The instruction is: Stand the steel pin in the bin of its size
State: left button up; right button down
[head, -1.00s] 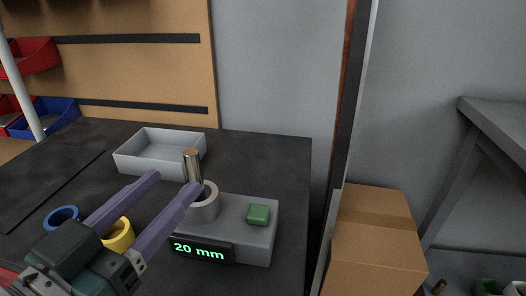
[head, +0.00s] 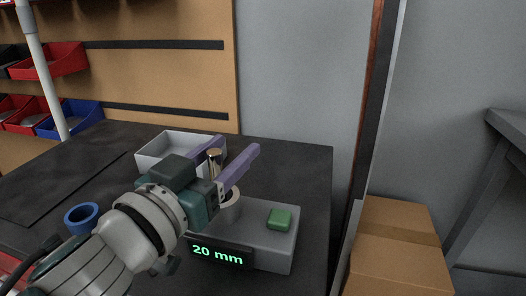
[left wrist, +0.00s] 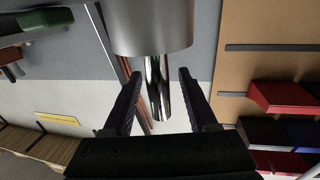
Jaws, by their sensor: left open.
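The steel pin (head: 214,160) stands upright in the round grey holder (head: 231,207) on a grey measuring device (head: 268,240). The device's display (head: 218,255) reads "20 mm". My left gripper (head: 240,143) is open, with its purple fingers on either side of the pin. In the left wrist view, the shiny pin (left wrist: 158,90) shows between the two spread fingers, with a gap on each side, and runs into the holder (left wrist: 150,25). My right gripper is not in view. Red bins (head: 50,64) and a blue bin (head: 72,118) are at the back left.
A light grey open tray (head: 165,160) stands behind the gripper. A blue ring (head: 82,215) lies on the dark table at left. A green button (head: 279,219) is on the device. Cardboard boxes (head: 398,245) stand right of the table, beyond a dark upright post (head: 375,110).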

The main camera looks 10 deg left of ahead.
pick_arm(q)
grip_shut()
dwell(0.3)
dwell(0.3)
